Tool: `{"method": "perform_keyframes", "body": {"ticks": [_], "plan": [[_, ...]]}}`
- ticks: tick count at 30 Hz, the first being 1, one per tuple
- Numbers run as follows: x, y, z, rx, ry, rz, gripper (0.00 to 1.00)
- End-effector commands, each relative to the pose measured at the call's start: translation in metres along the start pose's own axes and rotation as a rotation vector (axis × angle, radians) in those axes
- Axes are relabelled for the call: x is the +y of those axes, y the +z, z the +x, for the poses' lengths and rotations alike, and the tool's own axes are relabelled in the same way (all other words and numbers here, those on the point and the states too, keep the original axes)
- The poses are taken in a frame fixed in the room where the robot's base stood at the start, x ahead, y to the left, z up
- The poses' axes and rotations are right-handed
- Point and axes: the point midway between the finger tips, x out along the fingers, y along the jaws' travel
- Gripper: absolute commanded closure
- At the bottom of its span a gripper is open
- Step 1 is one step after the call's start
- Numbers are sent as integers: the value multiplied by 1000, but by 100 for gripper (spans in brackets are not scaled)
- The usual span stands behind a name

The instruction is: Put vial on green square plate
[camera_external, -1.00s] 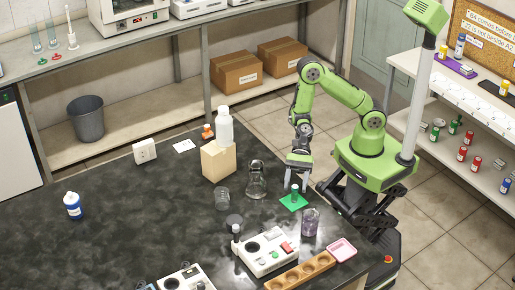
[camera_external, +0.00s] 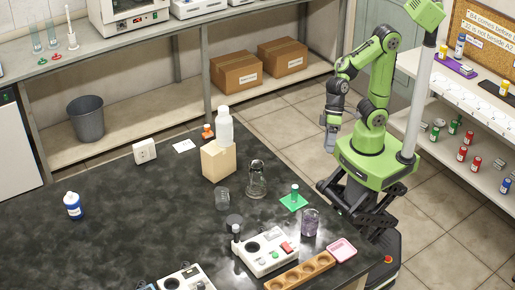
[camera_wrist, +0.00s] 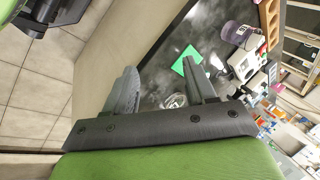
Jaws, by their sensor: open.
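A small green vial (camera_external: 295,190) stands upright on the green square plate (camera_external: 299,203) near the bench's right edge. The plate also shows in the wrist view (camera_wrist: 180,66), where the vial is hard to make out. My gripper (camera_external: 329,140) is raised off to the right of the bench, apart from the vial and plate. In the wrist view its two fingers (camera_wrist: 163,90) are spread with nothing between them.
A glass flask (camera_external: 257,182) and a beaker (camera_external: 222,199) stand left of the plate. A jar of purple stuff (camera_external: 310,223), a stirrer device (camera_external: 266,252), a wooden rack (camera_external: 300,273) and a pink tray (camera_external: 342,250) are in front. The bench's left is mostly clear.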

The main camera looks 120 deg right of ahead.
Motion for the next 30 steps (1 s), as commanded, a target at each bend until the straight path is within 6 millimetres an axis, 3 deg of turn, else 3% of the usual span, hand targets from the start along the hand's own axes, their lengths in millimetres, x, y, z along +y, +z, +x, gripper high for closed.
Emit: {"method": "perform_keyframes", "body": {"ticks": [3,6,9,19,25,30], "plan": [[14,17,-54,132,124,-352,45],[30,31,-89,195,194,-544,45],[42,41,-108,221,227,-642,45],[47,44,-115,225,240,-674,45],[33,40,-145,226,240,-673,45],[35,41,-140,226,240,-672,45]]}}
